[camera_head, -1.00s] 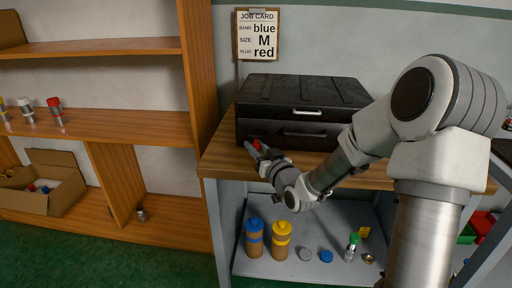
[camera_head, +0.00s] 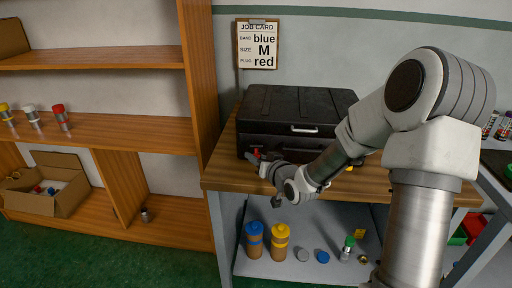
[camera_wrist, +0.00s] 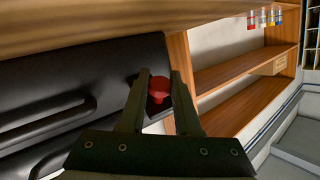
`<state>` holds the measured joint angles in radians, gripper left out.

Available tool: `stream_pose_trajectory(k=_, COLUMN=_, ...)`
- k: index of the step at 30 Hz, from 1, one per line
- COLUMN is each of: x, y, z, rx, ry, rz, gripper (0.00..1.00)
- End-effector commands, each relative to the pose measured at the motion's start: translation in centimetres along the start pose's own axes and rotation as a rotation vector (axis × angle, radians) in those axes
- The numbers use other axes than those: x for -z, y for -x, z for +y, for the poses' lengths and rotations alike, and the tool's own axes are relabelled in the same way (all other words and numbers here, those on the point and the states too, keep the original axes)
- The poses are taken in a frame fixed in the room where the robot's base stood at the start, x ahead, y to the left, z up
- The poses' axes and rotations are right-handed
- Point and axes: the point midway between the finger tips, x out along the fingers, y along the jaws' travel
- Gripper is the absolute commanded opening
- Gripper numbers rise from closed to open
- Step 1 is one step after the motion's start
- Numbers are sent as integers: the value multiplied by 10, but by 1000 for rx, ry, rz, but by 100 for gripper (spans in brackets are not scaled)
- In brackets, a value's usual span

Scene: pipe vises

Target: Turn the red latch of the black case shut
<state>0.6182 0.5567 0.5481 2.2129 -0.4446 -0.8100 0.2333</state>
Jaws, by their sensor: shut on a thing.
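The black case (camera_head: 290,112) lies on the wooden bench top, its front with a light handle facing me. It fills the left of the wrist view (camera_wrist: 85,75). The red latch (camera_wrist: 159,89) sits at the case's front left corner. In the head view only a small bit of red (camera_head: 256,153) shows beside my gripper (camera_head: 257,156). In the wrist view my gripper (camera_wrist: 160,78) has its two fingers on either side of the red latch, shut on it. The latch's exact turn angle is hard to tell.
The wooden bench (camera_head: 225,177) has a bare front strip. Its lower shelf holds a blue-capped bottle (camera_head: 254,240), a yellow-capped bottle (camera_head: 279,242) and small parts. A wooden shelf unit (camera_head: 200,75) stands close on the left. A job card (camera_head: 257,45) hangs behind.

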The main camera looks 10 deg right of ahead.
Motion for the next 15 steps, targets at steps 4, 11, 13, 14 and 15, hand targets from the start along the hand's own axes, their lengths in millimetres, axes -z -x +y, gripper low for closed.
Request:
stream_pose_trajectory(k=4, x=15, y=3, z=-4, rx=-11, ry=-50, rz=-76, gripper=0)
stream_pose_trajectory(k=11, x=23, y=4, z=-6, rx=-28, ry=-127, rz=-192, gripper=0)
stream_pose_trajectory(k=13, x=26, y=4, z=-7, rx=-33, ry=-149, rz=-226, gripper=0)
stream_pose_trajectory(k=14, x=27, y=4, z=-7, rx=-35, ry=-160, rz=-240, gripper=0)
stream_pose_trajectory(k=15, x=29, y=4, z=-7, rx=-38, ry=-172, rz=-260, gripper=0)
